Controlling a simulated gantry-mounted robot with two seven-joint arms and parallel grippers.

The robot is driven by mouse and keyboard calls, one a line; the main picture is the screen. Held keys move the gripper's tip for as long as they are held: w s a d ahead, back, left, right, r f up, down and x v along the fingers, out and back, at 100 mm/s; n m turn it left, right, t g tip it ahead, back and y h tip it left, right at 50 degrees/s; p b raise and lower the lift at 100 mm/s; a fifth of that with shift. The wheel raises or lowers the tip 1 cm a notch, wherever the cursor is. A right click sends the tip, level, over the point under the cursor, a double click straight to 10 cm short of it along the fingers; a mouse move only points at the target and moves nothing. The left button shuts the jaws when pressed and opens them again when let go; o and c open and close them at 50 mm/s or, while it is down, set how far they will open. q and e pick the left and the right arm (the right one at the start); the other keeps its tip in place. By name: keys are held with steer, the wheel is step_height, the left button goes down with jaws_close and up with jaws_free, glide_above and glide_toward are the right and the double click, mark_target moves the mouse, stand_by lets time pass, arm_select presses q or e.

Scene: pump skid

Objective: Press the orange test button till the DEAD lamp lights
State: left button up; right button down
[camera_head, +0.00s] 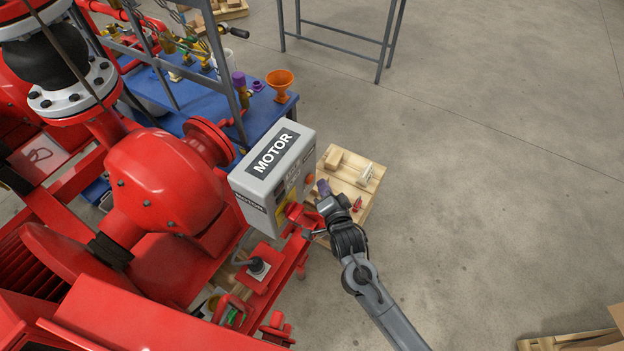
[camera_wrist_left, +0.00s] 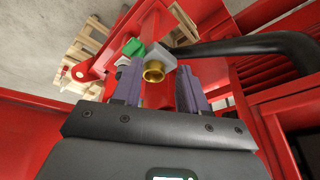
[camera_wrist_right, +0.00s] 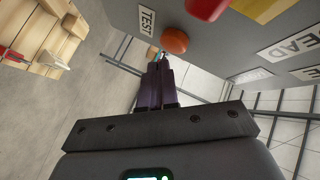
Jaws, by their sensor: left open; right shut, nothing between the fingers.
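The grey motor box (camera_head: 250,187) stands at the centre of the head view. Its orange test button (camera_head: 310,179) is on the right side face. In the right wrist view the round orange button (camera_wrist_right: 174,40) sits beside a TEST label (camera_wrist_right: 146,22). My right gripper (camera_head: 323,187) is shut and empty, close to that face; its fingertips (camera_wrist_right: 160,64) appear just below the button, and I cannot tell whether they touch. A DEAD label (camera_wrist_right: 296,45) is at the right; no lit lamp is discernible. My left gripper (camera_wrist_left: 160,82) is open, near a brass fitting (camera_wrist_left: 153,71).
A red part (camera_wrist_right: 207,7) projects from the box near the button. Red pump pipework (camera_head: 160,185) fills the left. A wooden pallet (camera_head: 366,186) lies behind my right gripper. A blue bench (camera_head: 205,105) stands behind the box.

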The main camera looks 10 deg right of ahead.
steer(key=shift+w+a, duration=0.1)
stand_by(0.3)
steer(key=shift+w+a, duration=0.25)
stand_by(0.3)
